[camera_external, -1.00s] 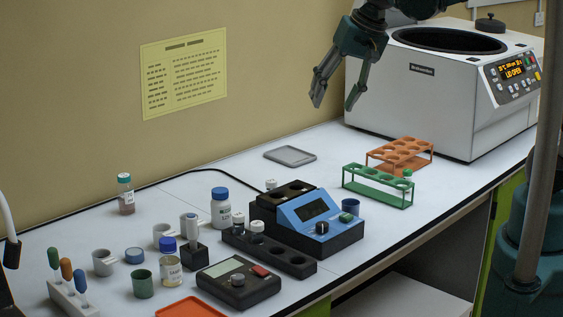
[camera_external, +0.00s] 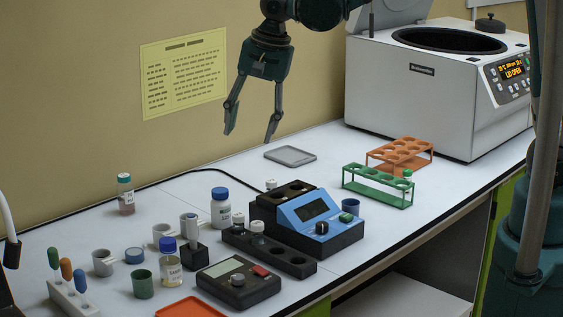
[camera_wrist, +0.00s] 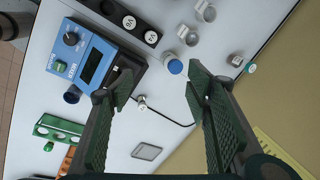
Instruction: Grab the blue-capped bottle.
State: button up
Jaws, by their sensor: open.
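A white bottle with a blue cap (camera_external: 220,207) stands upright on the bench, left of the blue-and-black device. It also shows from above in the wrist view (camera_wrist: 174,66), just beyond and between my fingertips. A second bottle, with a darker blue cap and yellowish contents (camera_external: 170,264), stands nearer the front; I cannot make it out in the wrist view. My gripper (camera_external: 250,133) is open and empty, pointing down, well above the bench and a little right of the white bottle. Its two spread fingers frame the lower half of the wrist view (camera_wrist: 160,85).
The blue device (camera_external: 307,220) and a black rack with white-capped vials (camera_external: 268,255) stand right of the white bottle. Grey cups (camera_external: 103,263) and a teal-capped vial (camera_external: 125,195) are left. A grey pad (camera_external: 290,156) lies behind, with clear bench around it.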

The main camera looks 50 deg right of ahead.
jog(key=a+f+m+g+p, duration=0.15)
jog(key=a+f, duration=0.25)
jog(key=a, duration=0.4)
jog(key=a+f+m, duration=0.2)
jog(key=a+f, duration=0.2)
jog(key=a, duration=0.4)
jog(key=m+h, duration=0.1)
jog(key=m, duration=0.2)
send_over(170, 265)
jog(key=w+d, duration=0.1)
jog(key=w, duration=0.1)
jog(key=shift+g, duration=0.35)
notch_tip(170, 265, down, 9)
jog(key=shift+w+d+r+p, duration=0.1)
jog(key=shift+w+p, duration=0.05)
jog(key=shift+p, duration=0.2)
jog(key=shift+f, duration=1.3)
jog(key=shift+f, duration=0.15)
jog(key=shift+d+f, duration=0.1)
jog(key=shift+f, duration=2.35)
jog(key=shift+c, duration=0.6)
